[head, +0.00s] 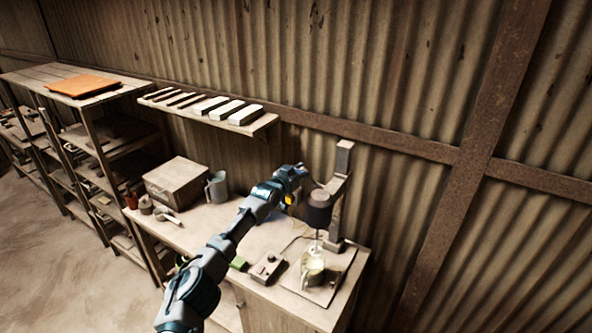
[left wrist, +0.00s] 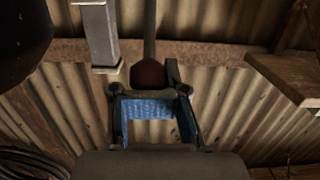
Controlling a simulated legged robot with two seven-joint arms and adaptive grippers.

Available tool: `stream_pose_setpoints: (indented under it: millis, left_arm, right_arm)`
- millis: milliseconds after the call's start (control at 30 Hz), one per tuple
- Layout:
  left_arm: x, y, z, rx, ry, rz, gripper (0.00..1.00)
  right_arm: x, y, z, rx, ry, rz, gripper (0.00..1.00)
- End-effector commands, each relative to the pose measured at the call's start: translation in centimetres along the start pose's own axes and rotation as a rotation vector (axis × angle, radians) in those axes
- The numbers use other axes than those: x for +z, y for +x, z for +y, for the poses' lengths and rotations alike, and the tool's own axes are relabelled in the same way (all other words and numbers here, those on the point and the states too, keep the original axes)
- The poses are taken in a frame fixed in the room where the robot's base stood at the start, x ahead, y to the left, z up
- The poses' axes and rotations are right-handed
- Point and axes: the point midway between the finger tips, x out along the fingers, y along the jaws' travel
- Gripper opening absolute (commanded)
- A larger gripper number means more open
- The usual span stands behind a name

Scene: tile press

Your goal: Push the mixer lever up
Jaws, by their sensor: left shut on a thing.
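The mixer has a dark cylindrical head (head: 319,208) on a grey upright stand (head: 336,200) at the right end of the bench. Its shaft reaches down toward a pale jug (head: 313,266) on the base board. My left gripper (head: 299,171) is beside the upper part of the mixer, left of the stand. In the left wrist view, the lever's reddish-brown knob (left wrist: 148,74) on a thin rod is at the fingertips of my left gripper (left wrist: 148,90), which is shut on it. The lever is hidden in the head view. My right gripper is out of view.
A wall shelf (head: 262,122) with several tiles hangs above. The mixer head's dark side (left wrist: 20,30) is close at the wrist view's upper left.

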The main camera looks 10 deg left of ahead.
Motion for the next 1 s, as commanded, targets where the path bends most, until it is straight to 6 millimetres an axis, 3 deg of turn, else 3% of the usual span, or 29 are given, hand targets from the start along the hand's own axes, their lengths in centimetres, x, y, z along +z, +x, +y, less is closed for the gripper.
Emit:
stream_pose_setpoints:
  millis: [33,67,100,200,767,1000]
  left_arm:
    - [0.9,0.3,1.2,0.017,0.000,-0.016,0.00]
    - [0.9,0.3,1.3,0.017,0.001,-0.016,0.00]
    - [0.9,0.3,1.3,0.017,0.001,-0.016,0.18]
    - [0.9,0.3,1.2,0.016,0.001,-0.016,0.43]
    - [0.2,-0.5,-0.4,0.008,-0.007,0.001,0.44]
    - [0.2,-1.8,-0.7,0.008,-0.002,-0.001,0.44]
  right_arm:
    - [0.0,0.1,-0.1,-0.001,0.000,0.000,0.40]
    - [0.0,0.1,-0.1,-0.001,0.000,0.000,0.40]
    - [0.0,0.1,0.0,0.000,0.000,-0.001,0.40]
    - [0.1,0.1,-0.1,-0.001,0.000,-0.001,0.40]
    - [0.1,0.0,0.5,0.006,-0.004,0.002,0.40]
    - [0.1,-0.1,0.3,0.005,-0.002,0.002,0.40]
